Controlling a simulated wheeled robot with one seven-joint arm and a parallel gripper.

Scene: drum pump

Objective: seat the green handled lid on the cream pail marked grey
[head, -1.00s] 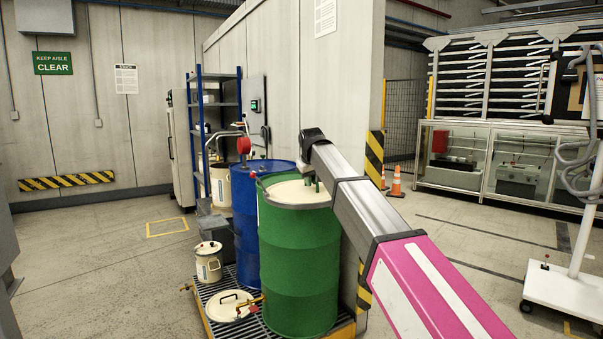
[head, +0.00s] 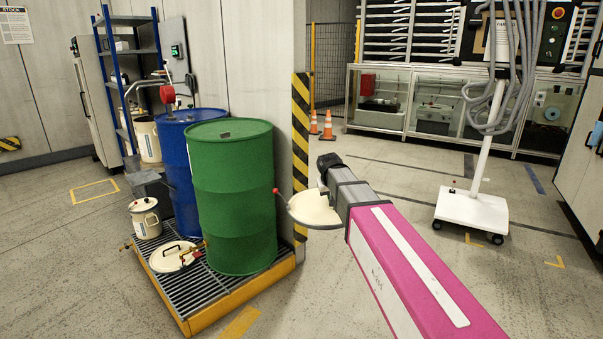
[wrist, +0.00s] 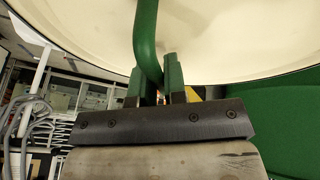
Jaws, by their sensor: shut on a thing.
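My gripper (wrist: 160,88) is shut on the green handle (wrist: 148,45) of the cream lid (wrist: 230,35), whose broad pale disc fills the top of the wrist view. In the head view the lid (head: 314,209) hangs in the air just right of the green drum, under the end of my arm; the fingers are mostly hidden there. A cream pail (head: 148,141) stands behind the blue drum, partly hidden. A smaller cream pail (head: 145,221), which looks covered, stands on the grated pallet. I cannot make out a grey mark on either.
The green drum (head: 234,195) and blue drum (head: 181,160) stand on the yellow-edged grated pallet (head: 210,305). Another cream lid with a black handle (head: 172,257) lies there. A striped wall edge (head: 300,150) is behind my arm. A white wheeled stand (head: 470,212) is at right. Floor between is clear.

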